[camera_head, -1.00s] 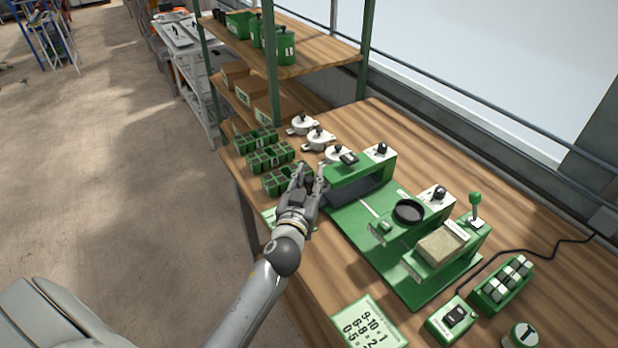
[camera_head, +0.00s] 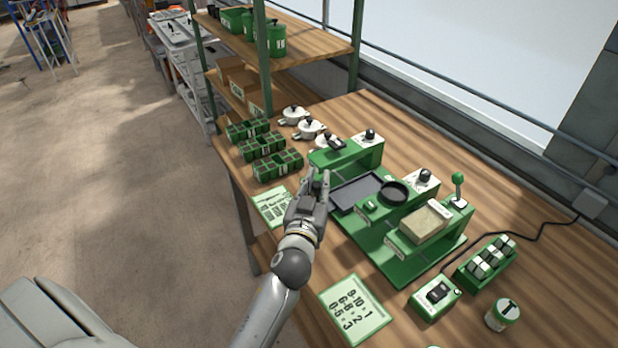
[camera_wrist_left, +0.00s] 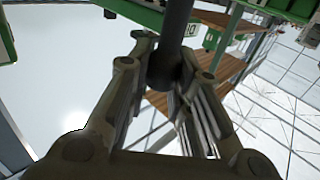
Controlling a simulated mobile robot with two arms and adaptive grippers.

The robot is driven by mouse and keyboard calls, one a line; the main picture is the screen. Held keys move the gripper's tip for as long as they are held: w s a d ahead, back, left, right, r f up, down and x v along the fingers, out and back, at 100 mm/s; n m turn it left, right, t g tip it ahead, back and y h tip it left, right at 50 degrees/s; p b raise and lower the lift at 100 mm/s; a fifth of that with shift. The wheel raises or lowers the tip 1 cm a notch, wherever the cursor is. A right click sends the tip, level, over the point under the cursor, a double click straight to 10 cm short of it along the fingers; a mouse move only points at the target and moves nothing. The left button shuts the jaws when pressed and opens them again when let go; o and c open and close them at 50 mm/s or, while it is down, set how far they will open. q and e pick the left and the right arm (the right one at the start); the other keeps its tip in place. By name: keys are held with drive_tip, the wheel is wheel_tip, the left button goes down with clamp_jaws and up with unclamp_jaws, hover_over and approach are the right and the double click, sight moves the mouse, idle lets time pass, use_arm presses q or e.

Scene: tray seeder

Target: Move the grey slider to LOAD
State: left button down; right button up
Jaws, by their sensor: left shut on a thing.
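The grey slider (camera_head: 357,193) is a flat dark tray on the green seeder base (camera_head: 398,265). It lies clear of the left green bridge (camera_head: 350,155), between that bridge and the black ring (camera_head: 393,193). My left gripper (camera_head: 317,180) is at the slider's left end, its fingers hiding that end. In the left wrist view its fingers are shut on a dark grey upright bar (camera_wrist_left: 170,65), which looks like the slider's handle. I cannot read a LOAD mark. My right gripper is not in view.
Green cell trays (camera_head: 262,146) and white lidded pots (camera_head: 310,128) stand behind the gripper. A green number card (camera_head: 355,310), a switch box (camera_head: 436,297) and a labelled jar (camera_head: 503,314) lie nearer. A shelf post (camera_head: 264,60) rises at the back.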

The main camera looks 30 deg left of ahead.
use_arm(q)
drive_tip(key=shift+s+d, duration=0.4)
drive_tip(key=shift+d, duration=0.25)
drive_tip(key=shift+w+a, duration=0.1)
drive_tip(key=c, duration=1.6)
unclamp_jaws()
drive_tip(key=shift+o, duration=0.2)
drive_tip(key=shift+r, duration=0.3)
wheel_tip(320, 180, up, 9)
drive_tip(key=shift+r, duration=0.2)
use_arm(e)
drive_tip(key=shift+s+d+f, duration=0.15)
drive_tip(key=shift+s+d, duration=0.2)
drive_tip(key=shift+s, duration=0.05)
